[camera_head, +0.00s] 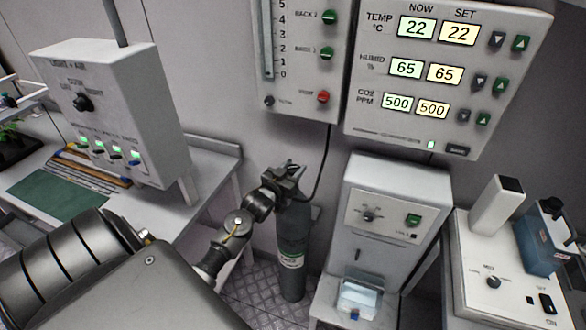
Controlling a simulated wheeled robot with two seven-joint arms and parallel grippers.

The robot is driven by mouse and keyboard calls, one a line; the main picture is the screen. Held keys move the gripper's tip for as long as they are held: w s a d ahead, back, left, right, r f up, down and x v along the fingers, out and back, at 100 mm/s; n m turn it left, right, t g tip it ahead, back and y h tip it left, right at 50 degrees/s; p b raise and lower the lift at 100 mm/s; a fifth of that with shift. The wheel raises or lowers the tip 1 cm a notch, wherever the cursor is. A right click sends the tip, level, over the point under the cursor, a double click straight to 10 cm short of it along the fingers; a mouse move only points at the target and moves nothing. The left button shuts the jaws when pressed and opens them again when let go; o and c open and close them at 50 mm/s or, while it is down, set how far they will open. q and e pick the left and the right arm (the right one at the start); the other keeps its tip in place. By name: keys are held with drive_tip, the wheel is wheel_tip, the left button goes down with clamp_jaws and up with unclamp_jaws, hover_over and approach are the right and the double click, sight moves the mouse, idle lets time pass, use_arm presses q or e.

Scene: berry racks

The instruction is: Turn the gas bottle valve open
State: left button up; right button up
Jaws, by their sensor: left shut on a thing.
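The gas bottle (291,251) is a dark grey cylinder with a pale label, standing upright on the floor. My left arm reaches in from the lower left, and my left gripper (288,172) is at the top of the bottle. It is shut on the valve there, which is mostly hidden behind the fingers. How far the valve is turned cannot be seen. My right gripper is not in view.
A white cabinet (388,215) stands close to the right of the bottle. A bench with a lighting box (112,110) is on the left. A climate panel (448,75) hangs on the wall, and a machine (500,260) stands at right.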

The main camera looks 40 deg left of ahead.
use_arm(q)
drive_tip(key=shift+m+h, duration=0.3)
drive_tip(key=shift+h, duration=0.2)
drive_tip(key=m+h, duration=0.1)
drive_tip(key=h, duration=0.1)
drive_tip(key=shift+a+m+h, duration=0.1)
drive_tip(key=shift+m+h, duration=0.3)
drive_tip(key=shift+f+m+h+b, duration=0.1)
drive_tip(key=shift+m+h+b, duration=0.55)
drive_tip(key=shift+h, duration=0.45)
drive_tip(key=shift+m+g+h+b, duration=0.7)
drive_tip(key=shift+m+h+b, duration=0.5)
drive_tip(key=shift+h, duration=0.8)
drive_tip(key=shift+m, duration=0.35)
drive_tip(key=shift+h, duration=0.4)
drive_tip(key=o, duration=0.9)
drive_tip(key=shift+o, duration=0.2)
